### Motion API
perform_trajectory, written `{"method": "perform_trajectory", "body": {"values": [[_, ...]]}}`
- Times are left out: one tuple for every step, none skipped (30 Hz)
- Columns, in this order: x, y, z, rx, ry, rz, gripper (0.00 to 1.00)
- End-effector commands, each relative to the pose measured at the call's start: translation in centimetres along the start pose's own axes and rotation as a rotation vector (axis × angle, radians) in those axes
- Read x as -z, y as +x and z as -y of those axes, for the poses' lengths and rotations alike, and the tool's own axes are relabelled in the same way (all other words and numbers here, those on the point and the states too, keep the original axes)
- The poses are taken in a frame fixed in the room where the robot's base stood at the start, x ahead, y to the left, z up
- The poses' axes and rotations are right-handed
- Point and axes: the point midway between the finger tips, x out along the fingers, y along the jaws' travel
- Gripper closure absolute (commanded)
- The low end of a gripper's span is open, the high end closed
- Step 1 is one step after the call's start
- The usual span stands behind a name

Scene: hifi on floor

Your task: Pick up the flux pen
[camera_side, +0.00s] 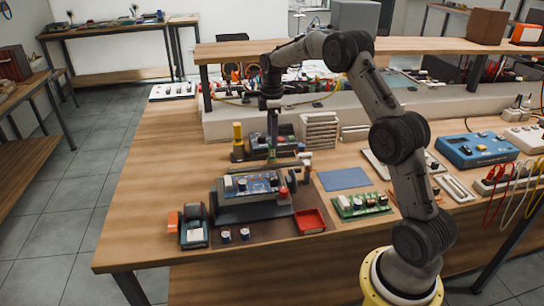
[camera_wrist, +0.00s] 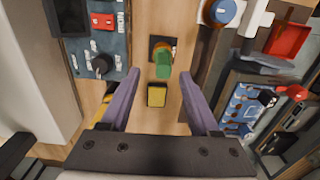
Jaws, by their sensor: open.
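A green upright piece (camera_wrist: 165,65) with an orange part stands on a small dark square base in the wrist view, and I take it to be the flux pen. In the side view a small green patch (camera_side: 271,153) shows just below my gripper (camera_side: 272,138). In the wrist view my gripper (camera_wrist: 161,78) has its two purple fingers spread apart. The green piece lies between and slightly beyond the fingertips, with no visible contact. A small yellow block (camera_wrist: 157,96) is nearer, between the fingers.
A soldering-station-like box (camera_wrist: 100,40) stands close to the left finger. A blue circuit board (camera_side: 250,184) on a holder is close on the other side. A red tray (camera_side: 310,221), a yellow post (camera_side: 238,138) and white stacked racks (camera_side: 320,132) are nearby. The table's left end is clear.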

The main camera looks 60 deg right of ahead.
Motion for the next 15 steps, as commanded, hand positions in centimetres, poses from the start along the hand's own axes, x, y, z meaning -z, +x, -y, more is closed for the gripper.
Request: {"method": "perform_trajectory", "body": {"values": [[0.1,0.8,0.3,0.004,-0.001,0.001,0.38],[0.1,1.3,0.4,0.004,-0.001,0.002,0.38],[0.1,1.9,0.6,0.004,-0.001,0.002,0.38],[0.1,2.3,0.6,0.004,0.0,0.001,0.38],[0.1,2.7,0.6,0.004,0.0,0.002,0.38],[0.1,3.2,0.6,0.003,0.0,0.001,0.38],[0.1,3.5,0.6,0.003,0.0,0.001,0.38],[0.1,3.7,0.6,0.003,0.0,0.001,0.38],[0.1,3.9,0.5,0.003,0.0,0.001,0.38],[0.1,4.0,0.5,0.002,0.0,0.001,0.38],[0.1,4.0,0.5,0.001,0.0,0.0,0.38],[0.1,4.0,0.5,0.0,0.0,0.0,0.38],[0.1,4.0,0.5,0.0,0.0,0.0,0.38],[0.1,4.0,0.5,0.0,0.0,0.0,0.38],[0.1,4.0,0.5,0.0,0.0,0.0,0.38]]}}
